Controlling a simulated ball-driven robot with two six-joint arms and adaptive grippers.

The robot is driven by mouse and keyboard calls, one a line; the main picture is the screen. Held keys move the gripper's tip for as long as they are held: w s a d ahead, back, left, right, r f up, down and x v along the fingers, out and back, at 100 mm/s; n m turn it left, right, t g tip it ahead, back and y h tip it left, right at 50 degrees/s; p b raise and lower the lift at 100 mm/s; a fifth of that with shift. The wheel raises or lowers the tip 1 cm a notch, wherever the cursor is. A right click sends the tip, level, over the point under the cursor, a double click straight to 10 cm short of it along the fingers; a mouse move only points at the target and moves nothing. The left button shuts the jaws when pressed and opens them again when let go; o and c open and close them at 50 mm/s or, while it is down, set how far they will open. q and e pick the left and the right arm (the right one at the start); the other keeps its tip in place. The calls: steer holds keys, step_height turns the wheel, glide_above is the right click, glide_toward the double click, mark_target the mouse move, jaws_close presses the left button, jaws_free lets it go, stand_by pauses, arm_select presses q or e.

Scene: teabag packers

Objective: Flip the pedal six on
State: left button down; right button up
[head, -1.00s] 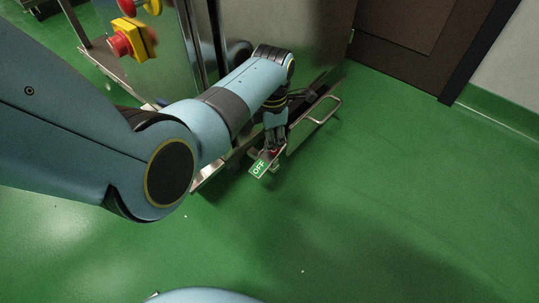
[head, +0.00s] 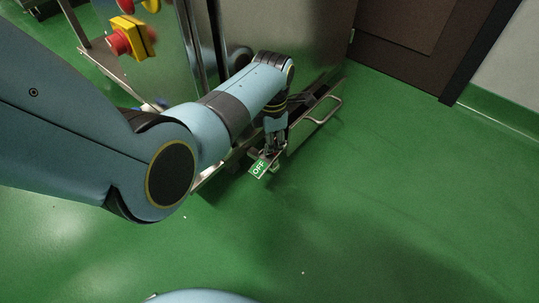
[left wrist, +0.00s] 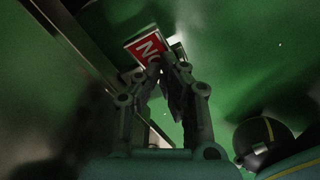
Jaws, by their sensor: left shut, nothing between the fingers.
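The pedal shows as a small plate with a green OFF face (head: 258,168) low at the foot of the steel machine in the head view. In the left wrist view, the pedal plate shows a red face (left wrist: 148,48) with white letters, partly covered by the fingers. My left gripper (head: 270,152) points down right at the pedal, its fingertips beside or against the plate; I cannot tell whether they touch. In the left wrist view my left gripper (left wrist: 166,62) is shut with nothing held. My right gripper is not in view.
A steel machine panel (head: 285,35) stands behind my left arm. A metal handle bar (head: 327,110) sticks out right of the gripper. A yellow box with a red button (head: 130,38) is at upper left. Green floor (head: 400,200) is clear to the right and front.

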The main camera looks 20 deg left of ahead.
arm_select(q)
steer(key=shift+f, duration=0.45)
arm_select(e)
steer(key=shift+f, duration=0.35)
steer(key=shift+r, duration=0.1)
arm_select(q)
step_height(320, 180, up, 4)
steer(key=p, duration=0.2)
steer(key=shift+f+p, duration=0.2)
steer(key=shift+p, duration=0.1)
steer(key=shift+r+p, duration=1.6)
steer(key=shift+r, duration=0.2)
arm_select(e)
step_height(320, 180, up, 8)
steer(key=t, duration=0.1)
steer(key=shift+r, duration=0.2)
arm_select(q)
steer(key=shift+f, duration=0.1)
